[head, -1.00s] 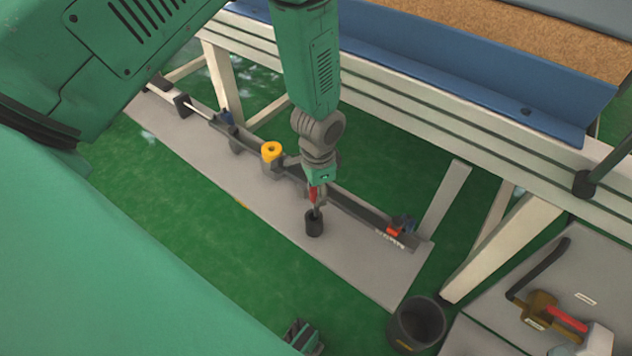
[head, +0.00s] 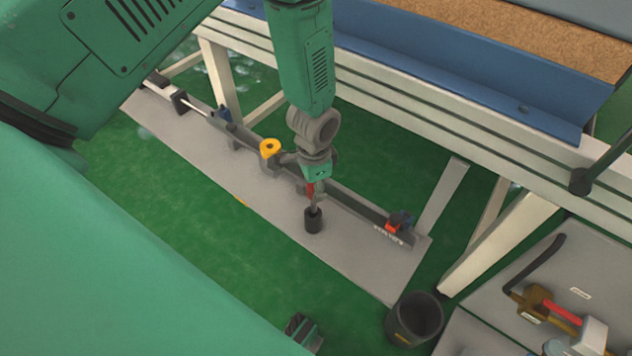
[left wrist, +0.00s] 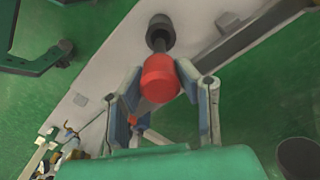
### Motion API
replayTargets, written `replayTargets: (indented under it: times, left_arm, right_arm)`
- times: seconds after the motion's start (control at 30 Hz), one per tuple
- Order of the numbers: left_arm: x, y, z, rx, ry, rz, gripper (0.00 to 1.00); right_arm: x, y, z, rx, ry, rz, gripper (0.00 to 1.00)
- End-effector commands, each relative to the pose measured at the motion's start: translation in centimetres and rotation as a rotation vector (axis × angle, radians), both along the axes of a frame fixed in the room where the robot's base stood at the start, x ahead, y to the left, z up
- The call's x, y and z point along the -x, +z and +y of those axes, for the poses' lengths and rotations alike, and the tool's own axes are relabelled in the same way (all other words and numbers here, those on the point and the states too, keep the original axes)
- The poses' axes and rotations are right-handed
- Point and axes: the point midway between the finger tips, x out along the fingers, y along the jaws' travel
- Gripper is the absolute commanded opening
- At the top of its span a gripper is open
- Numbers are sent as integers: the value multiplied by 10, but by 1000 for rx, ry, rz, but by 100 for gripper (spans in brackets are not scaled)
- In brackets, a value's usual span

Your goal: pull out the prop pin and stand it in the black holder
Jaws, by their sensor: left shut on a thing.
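The prop pin has a red head (left wrist: 160,78), which shows between the two fingers of my left gripper (left wrist: 165,88) in the left wrist view. In the head view my left gripper (head: 315,196) points down over the grey floor plate, shut on the pin, with a bit of its red (head: 310,188) showing. Directly below stands the small black holder (head: 313,222), in line with the pin; it also shows beyond the red head in the left wrist view (left wrist: 160,30). The pin's lower end is partly hidden, and I cannot tell how deep it sits in the holder. My right gripper is not identifiable.
A white bench frame (head: 400,92) stands behind.

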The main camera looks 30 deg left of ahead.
Motion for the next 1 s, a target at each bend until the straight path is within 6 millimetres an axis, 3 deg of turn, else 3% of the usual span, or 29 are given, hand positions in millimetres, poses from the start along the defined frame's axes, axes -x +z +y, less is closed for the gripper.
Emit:
replayTargets:
  times: [1.0]
  left_arm:
    - [0,0,2,-1,1,1,0]
  right_arm:
    - [0,5,0,0,0,0,44]
